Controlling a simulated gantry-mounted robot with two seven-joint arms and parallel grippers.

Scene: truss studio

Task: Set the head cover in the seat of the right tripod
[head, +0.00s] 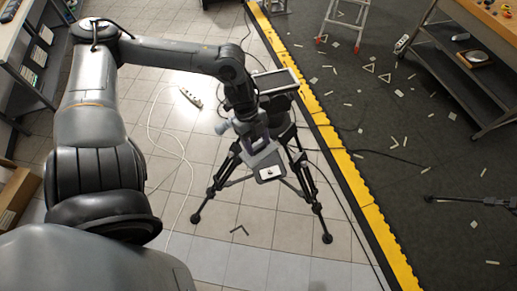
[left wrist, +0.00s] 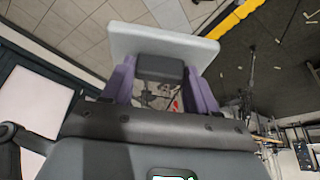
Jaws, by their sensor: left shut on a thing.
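The head cover shows in the left wrist view as a light grey plate (left wrist: 165,42) with a dark block on its near side. My left gripper (left wrist: 161,85) has its purple fingers shut on that dark block. In the head view my left gripper (head: 256,143) holds the grey head cover (head: 263,158) in front of a black tripod (head: 302,168). The arm and gripper hide much of the tripod's top, and its seat cannot be made out. I cannot tell whether the cover touches the tripod. My right gripper is not in view.
A flat screen-like panel (head: 274,80) is behind the gripper. A small grey tray (head: 270,174) sits between the tripod legs. Cables and a power strip (head: 191,97) lie on the tiles. A yellow edge strip (head: 345,163) borders a dark, littered floor with a cart (head: 455,80).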

